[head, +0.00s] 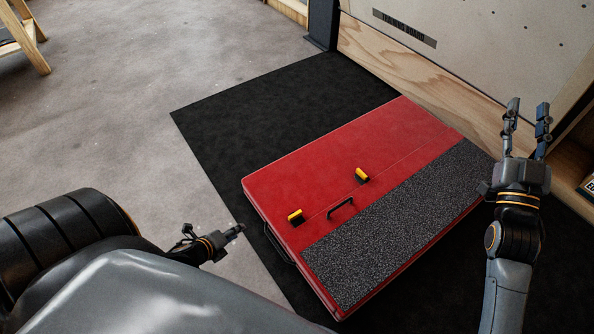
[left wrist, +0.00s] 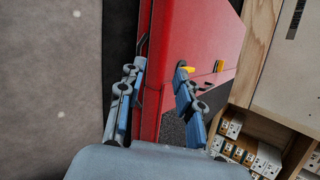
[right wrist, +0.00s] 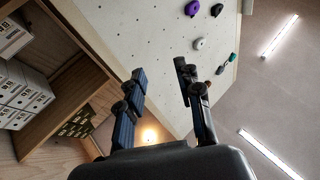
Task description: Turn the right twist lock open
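A red crash pad (head: 330,150) lies flat, with a grey speckled strip (head: 390,230) along one side. Two yellow-and-black twist locks sit on its red top: the left one (head: 296,217) near the left edge and the right one (head: 361,175) further in. In the left wrist view, the right lock (left wrist: 218,66) shows beyond the left lock (left wrist: 187,69), which a finger partly covers. My left gripper (head: 234,230) is open and empty, just left of the pad and apart from both locks. My right gripper (head: 527,108) is open and empty, raised at the right.
A black handle (head: 341,209) sits between the locks, and another strap handle (head: 278,246) is on the pad's left side. The pad rests on a black mat (head: 230,115). A wooden-edged climbing wall (head: 480,45) stands behind.

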